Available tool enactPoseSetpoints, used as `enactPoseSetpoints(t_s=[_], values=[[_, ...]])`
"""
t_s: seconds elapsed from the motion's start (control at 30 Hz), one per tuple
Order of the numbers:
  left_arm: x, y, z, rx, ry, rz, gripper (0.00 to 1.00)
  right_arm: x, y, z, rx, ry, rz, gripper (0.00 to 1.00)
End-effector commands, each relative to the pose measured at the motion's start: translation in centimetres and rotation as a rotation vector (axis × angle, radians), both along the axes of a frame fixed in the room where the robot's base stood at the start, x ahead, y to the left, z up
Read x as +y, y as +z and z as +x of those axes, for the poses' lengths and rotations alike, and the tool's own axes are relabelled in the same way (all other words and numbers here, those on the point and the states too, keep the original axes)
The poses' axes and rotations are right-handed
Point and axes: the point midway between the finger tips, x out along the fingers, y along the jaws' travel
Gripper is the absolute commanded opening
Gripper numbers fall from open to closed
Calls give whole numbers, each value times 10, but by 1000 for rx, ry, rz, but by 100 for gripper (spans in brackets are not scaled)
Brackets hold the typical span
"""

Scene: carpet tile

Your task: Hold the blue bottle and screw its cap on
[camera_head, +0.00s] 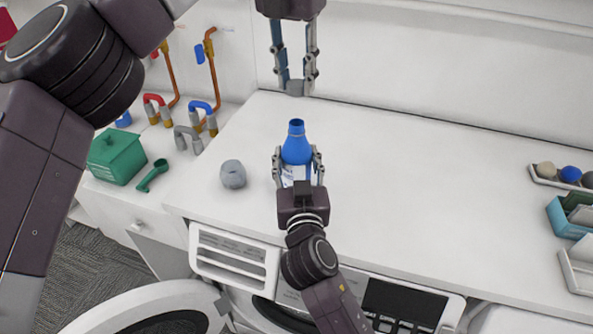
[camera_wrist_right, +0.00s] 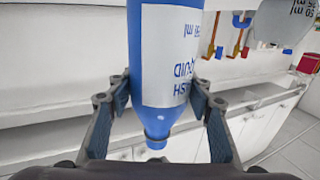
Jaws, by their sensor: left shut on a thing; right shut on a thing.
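The blue bottle (camera_head: 296,148) with a white label is upright above the middle of the counter, its neck open and bare. My right gripper (camera_head: 298,169) is shut around its body; the bottle (camera_wrist_right: 166,60) also shows between the fingers in the right wrist view, where it appears upside down. Whether its base touches the counter is hidden. My left gripper (camera_head: 295,82) is shut on a small grey cap (camera_head: 296,88), farther back than the bottle and apart from its neck.
A grey cup (camera_head: 233,174) stands left of the bottle. A green box (camera_head: 117,155), a green scoop (camera_head: 153,175) and coloured pipes (camera_head: 193,122) are at the left. Trays (camera_head: 574,214) line the right edge. The counter (camera_head: 420,180) right of the bottle is clear.

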Motion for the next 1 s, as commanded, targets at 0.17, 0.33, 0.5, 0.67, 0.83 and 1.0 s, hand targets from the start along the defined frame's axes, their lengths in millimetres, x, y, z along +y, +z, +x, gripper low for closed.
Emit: enactPoseSetpoints(t_s=[0.17,0.33,0.5,0.67,0.83,1.0], values=[[0,0,0,0,0,0,20,0,0,0,0,0,0,3],[0,-16,0,1,-2,0,20,0,0,0,-1,0,1,3],[0,-41,-1,1,-1,0,20,0,1,0,-1,0,1,3],[0,-50,-1,0,0,-2,20,0,1,0,-1,0,1,3],[0,-50,-1,0,0,-2,20,0,1,0,-1,0,0,3],[0,-50,-1,0,0,-2,20,0,1,0,-1,0,0,3]])
